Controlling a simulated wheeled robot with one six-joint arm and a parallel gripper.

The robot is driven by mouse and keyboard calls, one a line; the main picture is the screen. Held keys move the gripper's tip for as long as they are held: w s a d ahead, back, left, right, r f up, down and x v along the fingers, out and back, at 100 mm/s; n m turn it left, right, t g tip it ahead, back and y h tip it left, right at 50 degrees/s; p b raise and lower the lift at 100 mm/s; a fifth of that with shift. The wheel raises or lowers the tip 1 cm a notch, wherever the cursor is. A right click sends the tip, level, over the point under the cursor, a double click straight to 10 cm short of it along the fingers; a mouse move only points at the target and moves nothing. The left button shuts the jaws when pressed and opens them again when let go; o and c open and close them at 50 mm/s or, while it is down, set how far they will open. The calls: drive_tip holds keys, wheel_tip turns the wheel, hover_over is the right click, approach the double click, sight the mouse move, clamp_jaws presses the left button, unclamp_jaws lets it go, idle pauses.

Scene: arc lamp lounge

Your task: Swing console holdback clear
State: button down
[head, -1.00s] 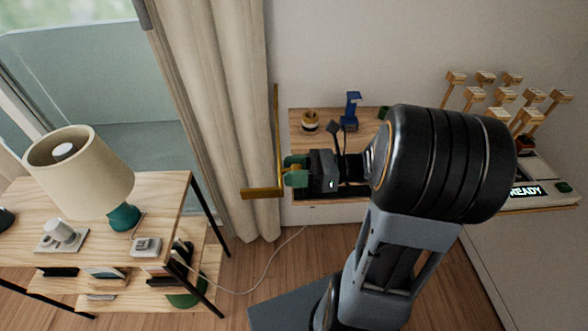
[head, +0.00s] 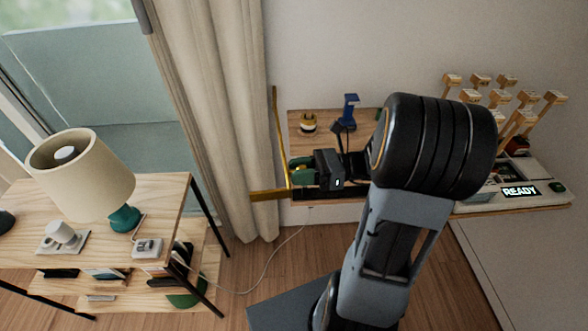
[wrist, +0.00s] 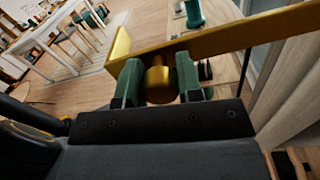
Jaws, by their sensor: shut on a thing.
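The holdback is a brass-yellow arm (head: 268,195) beside the beige curtain (head: 222,110), with a thin upright yellow bar (head: 278,130) behind it by the wall. In the wrist view the flat brass bar (wrist: 235,35) crosses the top, and a round brass knob (wrist: 160,80) sits under it. My gripper (head: 300,170) has green fingers, and in the wrist view its fingers (wrist: 160,82) are shut on the knob, one on each side. The curtain hangs gathered just left of the holdback. My wrist hides part of the wooden shelf behind.
A wall shelf (head: 325,122) holds a blue stand (head: 349,108) and a yellow-black ring-shaped item (head: 308,124). At right is a console reading READY (head: 520,192) with several wooden levers. At left a table (head: 170,200) carries a lamp (head: 82,170). A cable lies on the floor.

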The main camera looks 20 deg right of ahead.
drive_tip(key=c, duration=1.2)
unclamp_jaws()
drive_tip(key=shift+d, duration=0.1)
drive_tip(key=shift+c, duration=0.2)
drive_tip(key=o, duration=0.3)
drive_tip(key=shift+d, duration=0.25)
drive_tip(key=shift+o, duration=0.8)
drive_tip(key=shift+a, duration=0.15)
drive_tip(key=v, duration=1.4)
drive_tip(key=shift+s+a, duration=0.1)
